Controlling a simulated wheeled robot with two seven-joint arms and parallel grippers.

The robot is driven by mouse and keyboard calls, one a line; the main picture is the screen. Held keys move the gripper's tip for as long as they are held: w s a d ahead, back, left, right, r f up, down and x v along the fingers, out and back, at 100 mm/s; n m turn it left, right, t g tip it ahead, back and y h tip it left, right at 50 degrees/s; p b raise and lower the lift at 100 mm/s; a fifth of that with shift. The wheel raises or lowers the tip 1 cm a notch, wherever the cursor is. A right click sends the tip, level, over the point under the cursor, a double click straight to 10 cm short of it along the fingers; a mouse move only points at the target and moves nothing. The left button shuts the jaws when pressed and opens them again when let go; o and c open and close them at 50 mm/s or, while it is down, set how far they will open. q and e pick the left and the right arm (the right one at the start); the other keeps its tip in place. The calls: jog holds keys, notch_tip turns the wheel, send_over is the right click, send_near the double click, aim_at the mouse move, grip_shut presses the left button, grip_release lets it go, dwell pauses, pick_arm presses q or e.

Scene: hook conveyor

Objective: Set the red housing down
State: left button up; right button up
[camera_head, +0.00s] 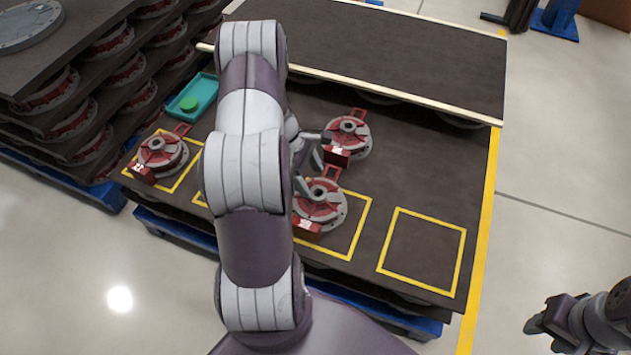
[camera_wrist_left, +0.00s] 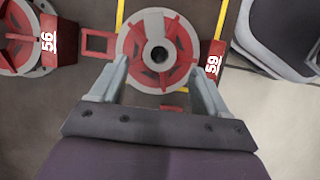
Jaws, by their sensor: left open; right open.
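A red and grey round housing labelled 59 (camera_wrist_left: 158,28) lies flat on the dark table. In the head view this housing (camera_head: 322,205) rests within a yellow-outlined square, partly hidden by my left arm. My left gripper (camera_head: 312,167) is open at it; in the left wrist view the fingers (camera_wrist_left: 158,68) stand apart on either side of the housing's near half. Whether they touch it I cannot tell. A second housing labelled 56 (camera_wrist_left: 18,42) lies beside it, further back in the head view (camera_head: 350,133). My right gripper (camera_head: 538,323) is open and empty, at the lower right above the floor.
Another red housing (camera_head: 162,155) sits in a yellow square at the left. A teal tray (camera_head: 193,98) with a green round piece is behind it. A yellow-outlined square (camera_head: 422,252) at the right is empty. A raised dark conveyor (camera_head: 380,50) spans the back. Stacked housings fill the left.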

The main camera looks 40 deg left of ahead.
pick_arm(q)
jog(key=w+p+v, duration=0.1)
jog(key=p+v, duration=0.1)
jog(key=v, duration=0.4)
jog(key=s+d+r+m+y, duration=0.1)
jog(key=s+d+r+m, duration=0.1)
jog(key=d+r+m, duration=0.2)
jog(key=s+d+r+m+y, duration=0.2)
jog(key=s+d+r+m, duration=0.1)
jog(key=d+m, duration=0.7)
jog(key=s+d+r+m+y, duration=0.1)
jog(key=s+d+r+m, duration=0.1)
jog(key=d+r+m, duration=0.3)
jog(key=d+m, duration=0.2)
jog(key=m, duration=0.1)
jog(key=shift+s+d+r, duration=0.2)
jog(key=shift+s, duration=0.2)
pick_arm(e)
notch_tip(320, 180, up, 3)
